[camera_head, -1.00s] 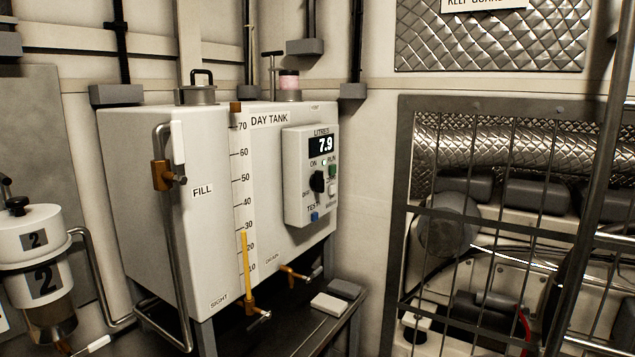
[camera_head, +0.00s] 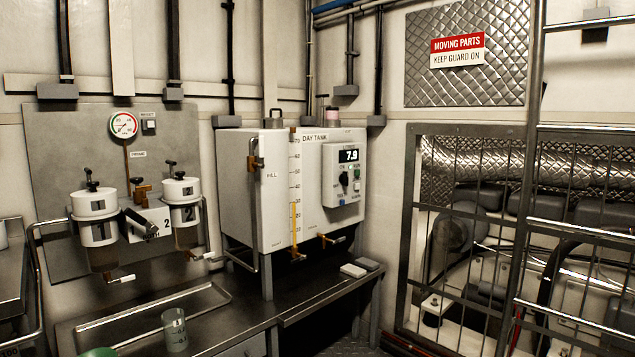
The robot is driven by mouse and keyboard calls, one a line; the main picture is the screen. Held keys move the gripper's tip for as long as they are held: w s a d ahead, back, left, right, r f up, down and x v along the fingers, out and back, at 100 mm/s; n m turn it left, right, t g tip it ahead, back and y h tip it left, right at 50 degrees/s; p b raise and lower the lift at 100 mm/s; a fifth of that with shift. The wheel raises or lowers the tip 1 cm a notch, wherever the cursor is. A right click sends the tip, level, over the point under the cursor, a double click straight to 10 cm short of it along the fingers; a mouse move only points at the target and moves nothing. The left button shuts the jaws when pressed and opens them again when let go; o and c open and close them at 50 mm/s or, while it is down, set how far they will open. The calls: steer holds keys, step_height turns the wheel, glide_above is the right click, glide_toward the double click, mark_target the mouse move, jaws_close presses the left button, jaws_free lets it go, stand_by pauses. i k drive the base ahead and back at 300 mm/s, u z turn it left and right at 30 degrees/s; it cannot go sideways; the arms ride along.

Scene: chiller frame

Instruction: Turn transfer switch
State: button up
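A pale control box (camera_head: 332,199) is fixed on the front of the white day tank (camera_head: 239,184). Its display (camera_head: 348,155) reads 7.9. A green button or lamp (camera_head: 356,173) and a blue button (camera_head: 341,202) are on the same box. My gripper is not in view.
A dark metal bench (camera_head: 300,307) runs below the tank, with a clear beaker (camera_head: 174,330) on it. Two numbered filter units (camera_head: 95,220) hang on the left wall panel. A barred guard (camera_head: 409,240) and a ladder-like rail (camera_head: 527,150) stand at the right.

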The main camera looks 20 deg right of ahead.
mark_target(343, 177)
steer(key=z, duration=0.6)
steer(key=i, duration=0.5)
steer(key=z, duration=0.9)
steer(key=i, duration=0.65)
steer(key=z, duration=0.05)
